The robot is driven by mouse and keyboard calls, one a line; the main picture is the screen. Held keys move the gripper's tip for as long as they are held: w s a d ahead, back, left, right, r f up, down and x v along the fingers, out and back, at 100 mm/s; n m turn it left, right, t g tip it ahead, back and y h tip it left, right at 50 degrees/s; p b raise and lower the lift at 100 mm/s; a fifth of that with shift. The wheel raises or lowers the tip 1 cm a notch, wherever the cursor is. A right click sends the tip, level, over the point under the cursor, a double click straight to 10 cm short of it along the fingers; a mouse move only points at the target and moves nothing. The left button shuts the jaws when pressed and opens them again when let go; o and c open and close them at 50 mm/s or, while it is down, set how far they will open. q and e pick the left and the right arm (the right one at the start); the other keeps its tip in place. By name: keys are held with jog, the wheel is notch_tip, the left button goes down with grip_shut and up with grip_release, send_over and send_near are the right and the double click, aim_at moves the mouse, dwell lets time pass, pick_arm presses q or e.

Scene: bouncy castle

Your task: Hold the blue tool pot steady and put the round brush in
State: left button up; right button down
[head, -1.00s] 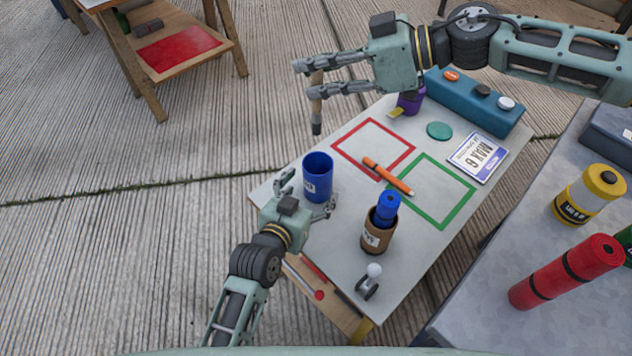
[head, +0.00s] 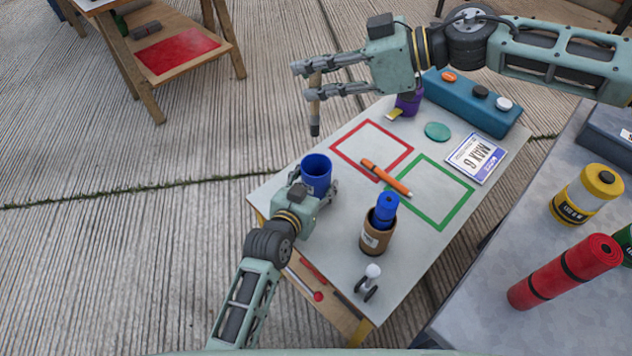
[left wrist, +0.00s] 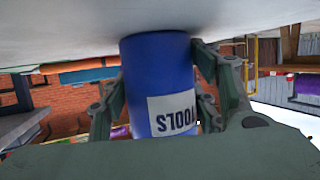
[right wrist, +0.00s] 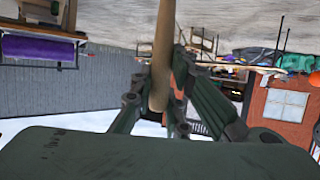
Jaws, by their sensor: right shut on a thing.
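The blue tool pot (head: 317,168) stands upright near the table's left edge. My left gripper (head: 316,185) is at the pot with a finger on either side of it; the fingers look open around it. In the left wrist view the pot (left wrist: 152,65) sits between the fingers, its "TOOLS" label showing. My right gripper (head: 310,80) is shut on the round brush (head: 314,112), a wooden handle with a dark lower end hanging down. The brush is in the air beyond the pot, apart from it. The handle also shows in the right wrist view (right wrist: 163,45).
A brown pot (head: 375,238) with a blue roll in it stands right of the blue pot. An orange marker (head: 387,178) lies across red and green outlined squares. A teal block (head: 470,100), a purple pot (head: 409,103) and a card (head: 478,157) are farther back.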

aim_at(316, 135)
pick_arm(q)
jog(key=c, duration=0.9)
jog(key=shift+o, duration=0.2)
pick_arm(e)
jog(key=shift+f, duration=6.5)
jog(key=c, duration=1.6)
grip_release()
jog(key=shift+c, duration=0.2)
pick_arm(q)
jog(key=shift+c, duration=0.2)
pick_arm(e)
jog(key=v, duration=1.2)
